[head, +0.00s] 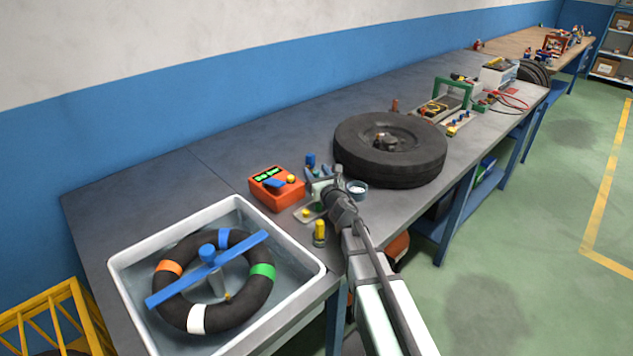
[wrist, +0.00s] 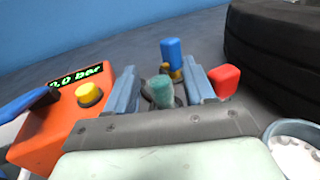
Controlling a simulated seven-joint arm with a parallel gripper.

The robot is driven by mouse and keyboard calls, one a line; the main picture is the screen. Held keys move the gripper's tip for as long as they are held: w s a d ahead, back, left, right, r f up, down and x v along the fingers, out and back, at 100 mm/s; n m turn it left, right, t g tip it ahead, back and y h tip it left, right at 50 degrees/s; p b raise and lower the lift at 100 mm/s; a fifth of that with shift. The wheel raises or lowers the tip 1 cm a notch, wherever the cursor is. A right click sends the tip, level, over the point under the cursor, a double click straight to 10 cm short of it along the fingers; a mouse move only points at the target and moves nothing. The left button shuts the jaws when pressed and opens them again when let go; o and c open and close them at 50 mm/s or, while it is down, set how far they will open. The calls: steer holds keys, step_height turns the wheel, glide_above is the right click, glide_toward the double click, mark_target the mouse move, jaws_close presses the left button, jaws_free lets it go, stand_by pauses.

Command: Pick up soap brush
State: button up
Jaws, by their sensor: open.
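My gripper (wrist: 163,88) is open, its two grey-blue fingers apart above the bench. In the head view my gripper (head: 322,182) is between the orange gauge box and the tyre. A short teal-green upright piece (wrist: 162,92) shows between the fingers in the wrist view. A blue-topped piece (wrist: 172,55) stands just behind it; it also shows in the head view (head: 310,159). A red piece (wrist: 222,82) is just right of the right finger. I cannot tell for certain which of these is the soap brush. The lower parts are hidden by my gripper.
An orange gauge box (head: 275,188) stands left of my gripper. A small cup with white contents (head: 357,189) and a large tyre (head: 390,149) are to the right. A yellow-topped piece (head: 319,232) stands near the bench edge. A white basin (head: 128,268) holds a black ring.

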steer(key=shift+w+a, duration=0.1)
steer(key=shift+w, duration=0.1)
jaws_close()
stand_by(0.4)
steer(key=shift+r, duration=0.15)
